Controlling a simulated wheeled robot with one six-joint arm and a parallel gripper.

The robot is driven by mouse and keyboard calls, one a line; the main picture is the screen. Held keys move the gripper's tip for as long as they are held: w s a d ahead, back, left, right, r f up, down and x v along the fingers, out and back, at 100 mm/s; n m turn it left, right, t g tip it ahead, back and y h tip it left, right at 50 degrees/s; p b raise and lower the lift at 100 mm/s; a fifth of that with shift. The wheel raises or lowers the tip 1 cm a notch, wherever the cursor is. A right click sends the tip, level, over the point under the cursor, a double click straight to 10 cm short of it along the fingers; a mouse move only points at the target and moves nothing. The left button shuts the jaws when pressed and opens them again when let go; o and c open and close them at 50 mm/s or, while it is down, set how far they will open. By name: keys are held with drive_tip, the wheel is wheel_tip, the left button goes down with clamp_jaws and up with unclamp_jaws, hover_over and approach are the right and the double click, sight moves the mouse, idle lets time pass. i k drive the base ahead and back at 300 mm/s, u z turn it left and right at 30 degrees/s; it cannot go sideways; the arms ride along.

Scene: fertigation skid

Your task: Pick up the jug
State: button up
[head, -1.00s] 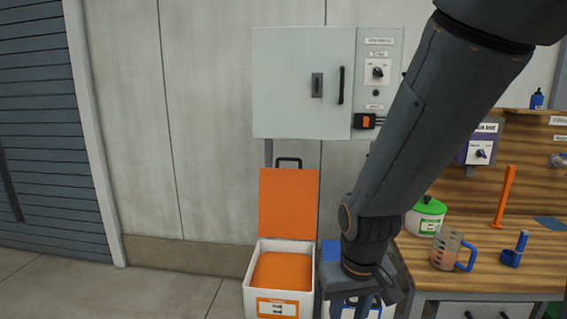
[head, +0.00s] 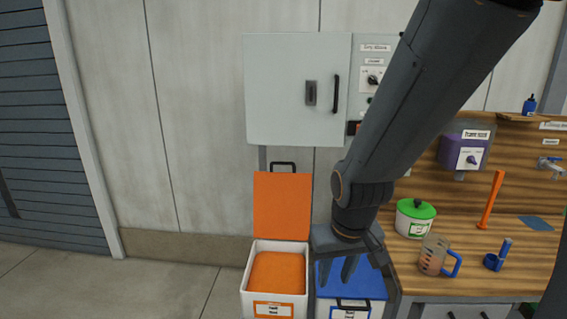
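The jug (head: 433,255) is a clear measuring jug with reddish markings and a blue handle on its right side. It stands upright on the wooden bench (head: 530,275), near the bench's front left. My gripper (head: 348,272) hangs pointing down to the left of the jug, above the blue lid of a bin. Its fingers are spread apart and nothing shows between them. The gripper does not touch the jug.
A white tub with a green lid (head: 415,218) stands just behind the jug. A small blue holder (head: 494,260) and an orange upright tool (head: 491,200) are to its right. An open orange bin (head: 277,275) and a blue-lidded bin (head: 372,284) stand left of the bench.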

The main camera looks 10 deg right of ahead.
sight(435, 249)
drive_tip(key=z, duration=1.35)
